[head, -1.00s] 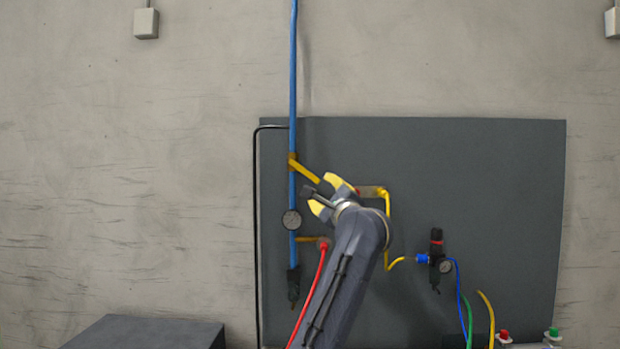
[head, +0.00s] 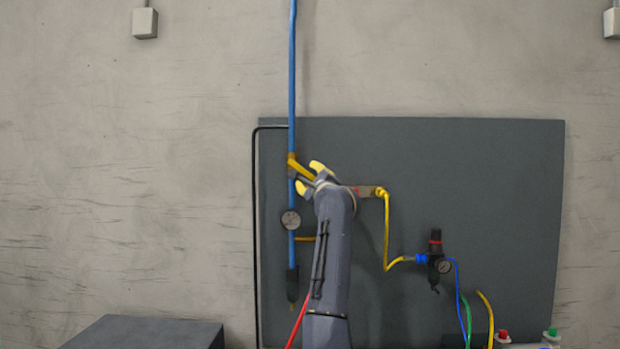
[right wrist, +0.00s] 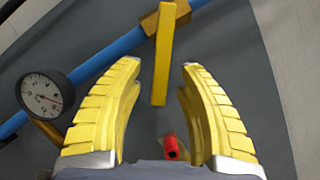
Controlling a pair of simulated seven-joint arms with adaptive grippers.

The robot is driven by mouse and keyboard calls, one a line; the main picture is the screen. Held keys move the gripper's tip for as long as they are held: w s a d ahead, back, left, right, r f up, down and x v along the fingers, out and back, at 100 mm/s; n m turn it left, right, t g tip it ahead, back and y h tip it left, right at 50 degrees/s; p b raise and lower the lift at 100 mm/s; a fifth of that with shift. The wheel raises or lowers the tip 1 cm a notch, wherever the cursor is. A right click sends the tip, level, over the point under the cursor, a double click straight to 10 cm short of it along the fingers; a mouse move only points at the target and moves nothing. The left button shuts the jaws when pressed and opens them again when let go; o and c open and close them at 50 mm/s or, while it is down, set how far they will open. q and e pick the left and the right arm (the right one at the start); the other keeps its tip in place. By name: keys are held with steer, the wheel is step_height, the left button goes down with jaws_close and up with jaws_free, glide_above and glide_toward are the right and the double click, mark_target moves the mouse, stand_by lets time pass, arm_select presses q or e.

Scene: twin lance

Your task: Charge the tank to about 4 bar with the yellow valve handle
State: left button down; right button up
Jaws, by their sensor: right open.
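The yellow valve handle (head: 306,172) sticks out from a fitting on the blue pipe (head: 292,100), slanting down to the right. My right gripper (head: 309,177) is open at the handle's free end. In the right wrist view the handle (right wrist: 164,50) reaches down between the two spread yellow fingers (right wrist: 160,66), with a gap on both sides. I cannot tell how deep it sits between them. A round gauge (head: 291,220) is on the pipe below the handle; it also shows in the right wrist view (right wrist: 46,93), its reading too small to be sure of. My left gripper is out of view.
A yellow hose (head: 387,230) runs right of my arm to a black regulator (head: 436,258) with a small gauge. A red hose (head: 298,322) passes beside my forearm. A dark box (head: 150,334) stands at the lower left. The grey panel (head: 460,160) above is clear.

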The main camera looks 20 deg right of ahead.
steer(key=shift+w+r, duration=0.1)
steer(key=shift+w, duration=0.3)
jaws_close()
stand_by(0.4)
